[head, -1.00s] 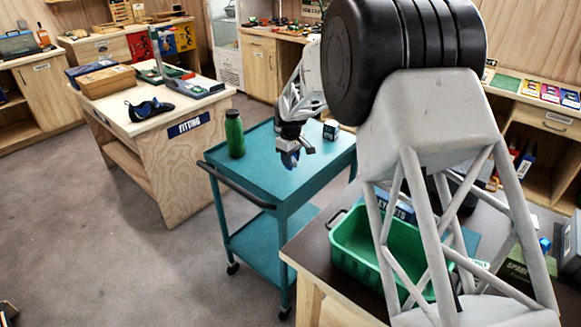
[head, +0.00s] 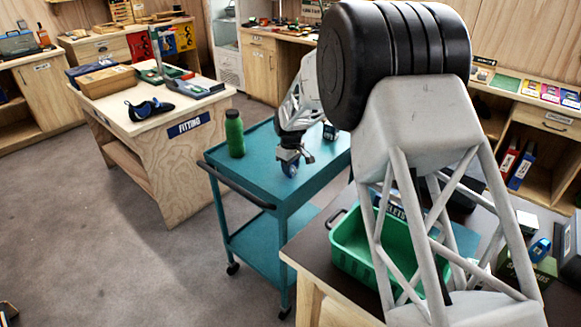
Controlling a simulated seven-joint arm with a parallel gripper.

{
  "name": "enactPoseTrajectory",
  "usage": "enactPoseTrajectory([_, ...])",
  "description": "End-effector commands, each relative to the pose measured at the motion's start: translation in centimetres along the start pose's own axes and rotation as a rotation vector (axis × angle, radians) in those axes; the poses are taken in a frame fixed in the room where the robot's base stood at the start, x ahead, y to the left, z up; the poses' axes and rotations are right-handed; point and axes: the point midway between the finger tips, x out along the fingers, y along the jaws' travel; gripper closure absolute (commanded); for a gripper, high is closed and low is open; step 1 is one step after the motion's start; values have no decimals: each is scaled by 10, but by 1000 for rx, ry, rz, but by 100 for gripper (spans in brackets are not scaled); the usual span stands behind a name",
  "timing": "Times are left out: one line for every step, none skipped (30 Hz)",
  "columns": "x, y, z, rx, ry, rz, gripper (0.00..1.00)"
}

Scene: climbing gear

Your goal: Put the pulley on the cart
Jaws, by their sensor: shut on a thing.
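The cart (head: 262,180) is a teal two-shelf trolley on casters in the middle of the head view. My gripper (head: 290,160) is over the cart's top, shut on a small blue pulley (head: 290,170). The pulley hangs below the fingers, at or just above the top surface; I cannot tell whether it touches. The fingers partly hide it.
On the cart's top stand a green bottle (head: 235,133) at the left and a small dark item (head: 330,131) at the back. A green bin (head: 350,252) sits on the nearer table, with a blue item (head: 540,248) to its right. The cart's front left top is clear.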

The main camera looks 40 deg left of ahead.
Motion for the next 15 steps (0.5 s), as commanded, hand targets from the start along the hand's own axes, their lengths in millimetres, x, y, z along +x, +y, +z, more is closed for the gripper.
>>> enactPoseTrajectory([1,0,0,0,0,0,92])
enactPoseTrajectory([2,0,0,0,0,0,92])
enactPoseTrajectory([3,0,0,0,0,0,92])
enactPoseTrajectory([3,0,0,0,0,0,63])
enactPoseTrajectory([3,0,0,0,0,0,58])
enactPoseTrajectory([2,0,0,0,0,0,52])
enactPoseTrajectory([2,0,0,0,0,0,47])
enactPoseTrajectory([2,0,0,0,0,0,43])
enactPoseTrajectory([2,0,0,0,0,0,42])
enactPoseTrajectory([2,0,0,0,0,0,42])
enactPoseTrajectory([2,0,0,0,0,0,42])
enactPoseTrajectory([2,0,0,0,0,0,42])
enactPoseTrajectory([2,0,0,0,0,0,42])
enactPoseTrajectory([2,0,0,0,0,0,42])
enactPoseTrajectory([2,0,0,0,0,0,42])
